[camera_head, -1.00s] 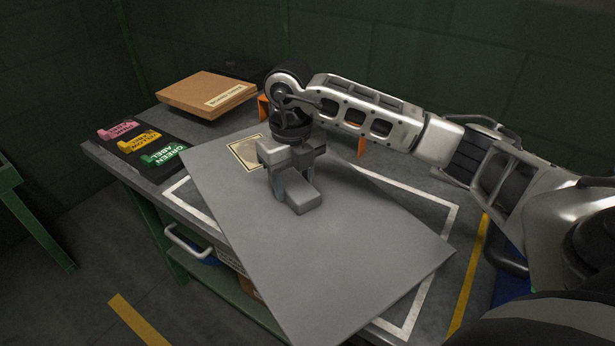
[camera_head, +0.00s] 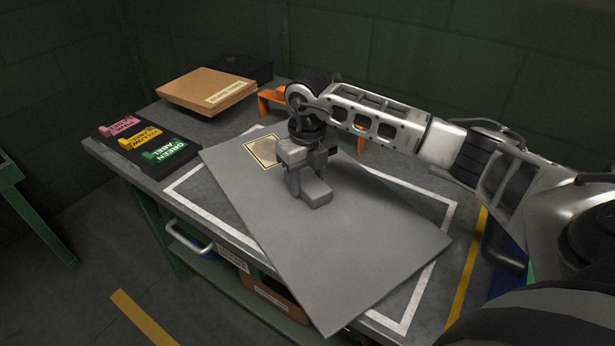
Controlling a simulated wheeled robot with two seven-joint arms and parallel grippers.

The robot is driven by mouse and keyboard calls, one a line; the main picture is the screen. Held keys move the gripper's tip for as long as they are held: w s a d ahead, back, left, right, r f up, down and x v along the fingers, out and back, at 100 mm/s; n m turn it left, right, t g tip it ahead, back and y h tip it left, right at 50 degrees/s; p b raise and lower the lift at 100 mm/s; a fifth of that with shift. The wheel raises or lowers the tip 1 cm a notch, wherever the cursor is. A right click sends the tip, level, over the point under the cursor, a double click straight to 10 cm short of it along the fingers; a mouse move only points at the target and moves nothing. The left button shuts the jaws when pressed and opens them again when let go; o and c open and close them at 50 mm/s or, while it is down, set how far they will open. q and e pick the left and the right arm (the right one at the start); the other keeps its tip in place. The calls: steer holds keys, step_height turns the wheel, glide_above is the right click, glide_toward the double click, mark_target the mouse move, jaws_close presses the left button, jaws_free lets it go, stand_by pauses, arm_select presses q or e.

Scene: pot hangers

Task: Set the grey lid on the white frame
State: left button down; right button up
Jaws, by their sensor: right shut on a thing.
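The grey lid (camera_head: 330,255) is a large flat plate with a pale printed label near its far left corner. It lies turned at an angle across the white frame (camera_head: 208,205), a white outline on the table top, and covers much of it. The lid's front corner reaches past the table's front edge. I cannot tell whether the lid touches the table. My right gripper (camera_head: 308,190) points down at the lid's upper part and is shut on the lid's grey handle block. My left gripper is not in view.
A brown box (camera_head: 206,90) sits at the back left. A black tray (camera_head: 150,145) with pink, yellow and green label tags lies at the left. An orange stand (camera_head: 270,98) is behind my right gripper. A metal handle (camera_head: 188,236) juts from the table's front.

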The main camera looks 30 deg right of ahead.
mark_target(308, 179)
steer(key=o, duration=1.3)
step_height(308, 179, up, 12)
steer(key=shift+r, duration=0.15)
